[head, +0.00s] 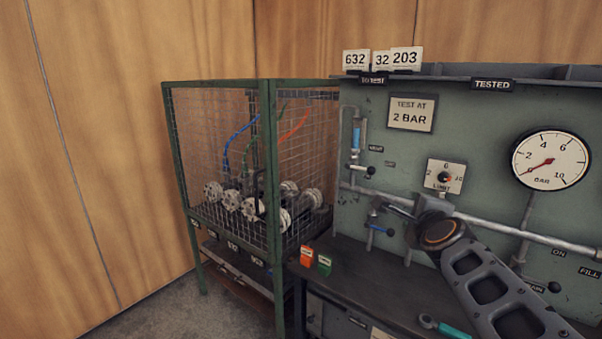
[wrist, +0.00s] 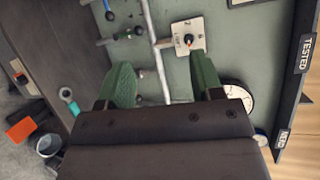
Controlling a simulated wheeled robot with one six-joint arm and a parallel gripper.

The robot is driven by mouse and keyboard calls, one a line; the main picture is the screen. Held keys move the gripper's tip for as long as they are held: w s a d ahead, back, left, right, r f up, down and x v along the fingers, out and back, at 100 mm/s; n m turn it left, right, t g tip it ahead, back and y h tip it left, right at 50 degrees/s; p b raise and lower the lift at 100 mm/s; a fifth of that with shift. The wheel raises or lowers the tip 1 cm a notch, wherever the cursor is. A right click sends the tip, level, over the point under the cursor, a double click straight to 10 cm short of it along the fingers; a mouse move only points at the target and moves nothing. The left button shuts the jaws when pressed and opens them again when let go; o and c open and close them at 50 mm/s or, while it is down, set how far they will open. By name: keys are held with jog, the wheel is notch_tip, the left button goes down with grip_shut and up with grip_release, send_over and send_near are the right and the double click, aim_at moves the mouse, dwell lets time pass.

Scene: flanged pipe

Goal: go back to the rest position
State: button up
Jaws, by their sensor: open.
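My gripper (wrist: 165,82) shows in the wrist view with its two green fingers spread wide apart. I see nothing held between them. Behind the fingers are the green-grey test panel and its pipes. In the head view my arm reaches in from the lower right towards the panel (head: 465,115), and its joint hides most of the gripper. The pressure gauge (head: 551,160) is on the panel, right of my arm, its needle low at the left. It shows partly behind the right finger in the wrist view (wrist: 238,95).
A green mesh cage (head: 265,180) with several flanged pipe parts stands left of the bench (head: 390,285). An orange tag (head: 307,257) and a green tag (head: 325,264) stand on the bench. A teal-handled wrench (head: 445,328) lies near my arm. The limit knob (head: 444,177) is above my arm's joint.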

jog(key=s+a+r+n+g+y+p, duration=0.2)
jog(key=s+a+n+g+y+p, duration=0.1)
jog(key=a+n+p, duration=0.4)
jog(key=s+a+f+n+g+p, duration=0.1)
jog(key=s+f+n+g+p, duration=0.1)
jog(key=s+n+g+p, duration=0.6)
jog(key=s+n+p, duration=0.3)
jog(key=s+n, duration=0.3)
jog(key=n, duration=0.1)
jog(key=shift+s+a+f+g, duration=0.15)
jog(key=shift+s+f+g, duration=0.15)
jog(key=shift+s+f, duration=0.1)
